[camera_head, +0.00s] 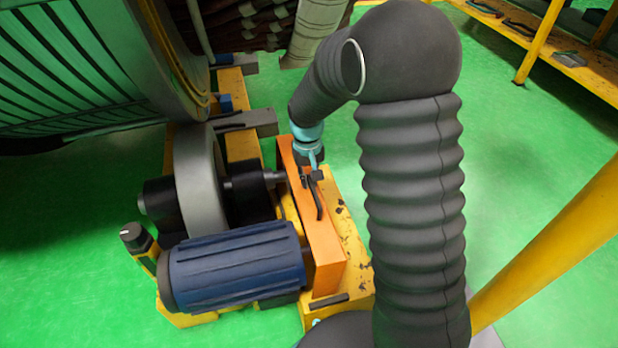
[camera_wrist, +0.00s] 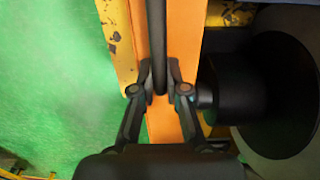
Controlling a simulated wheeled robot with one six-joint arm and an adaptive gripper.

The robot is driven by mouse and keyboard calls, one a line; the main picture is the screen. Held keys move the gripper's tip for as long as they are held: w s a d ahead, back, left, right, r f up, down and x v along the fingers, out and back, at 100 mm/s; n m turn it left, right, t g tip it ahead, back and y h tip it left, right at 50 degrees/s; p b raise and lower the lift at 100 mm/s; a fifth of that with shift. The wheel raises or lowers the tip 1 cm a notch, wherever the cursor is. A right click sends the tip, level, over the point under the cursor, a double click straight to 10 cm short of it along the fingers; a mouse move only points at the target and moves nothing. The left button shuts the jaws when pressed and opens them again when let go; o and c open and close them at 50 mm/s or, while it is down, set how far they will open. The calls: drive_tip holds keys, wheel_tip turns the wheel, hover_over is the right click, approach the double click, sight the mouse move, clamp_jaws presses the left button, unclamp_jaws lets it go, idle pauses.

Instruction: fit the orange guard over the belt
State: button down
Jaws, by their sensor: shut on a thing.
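The orange guard (camera_head: 322,248) is a long upright box on the yellow base, beside the blue motor and the roller shaft. It also shows in the wrist view (camera_wrist: 186,30) as an orange strip. Its black bar handle (camera_wrist: 156,40) runs along its outer face. My gripper (camera_head: 312,174) is at the far half of the guard, shut on the handle. In the wrist view its fingers (camera_wrist: 160,84) close on the handle from both sides. No belt can be seen; the guard hides that area. I cannot tell whether the guard is fully seated.
The blue motor (camera_head: 235,265) and grey roller wheel (camera_head: 200,180) stand left of the guard. The large stator (camera_head: 75,60) fills the upper left. A yellow post (camera_head: 560,240) and yellow shelf (camera_head: 520,30) are on the right. Green floor lies open between.

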drive_tip(key=shift+f, duration=0.25)
drive_tip(key=c, duration=1.1)
unclamp_jaws()
wheel_tip(320, 180, up, 12)
drive_tip(key=shift+w+a+r, duration=0.1)
drive_tip(key=shift+a, duration=0.05)
drive_tip(key=shift+s+d+f, duration=0.2)
drive_tip(key=shift+s+f, duration=0.7)
drive_tip(key=shift+f, duration=0.15)
drive_tip(key=shift+s+d+r, duration=0.1)
drive_tip(key=shift+s+d, duration=0.05)
drive_tip(key=shift+s, duration=0.35)
drive_tip(key=shift+s+d+r, duration=0.1)
drive_tip(key=shift+s+d, duration=0.05)
drive_tip(key=shift+s, duration=0.35)
drive_tip(key=shift+s+d+r+m+t, duration=0.35)
drive_tip(key=shift+s+d+r+t, duration=0.6)
drive_tip(key=shift+s+d+r, duration=1.9)
drive_tip(key=shift+s+d+r+m+t, duration=0.4)
drive_tip(key=shift+s+d+r+t, duration=0.65)
drive_tip(key=shift+s, duration=3.65)
drive_tip(key=shift+s+d+r+m+t, duration=0.35)
drive_tip(key=shift+s+d+r+t, duration=0.75)
drive_tip(key=shift+s+r, duration=1.95)
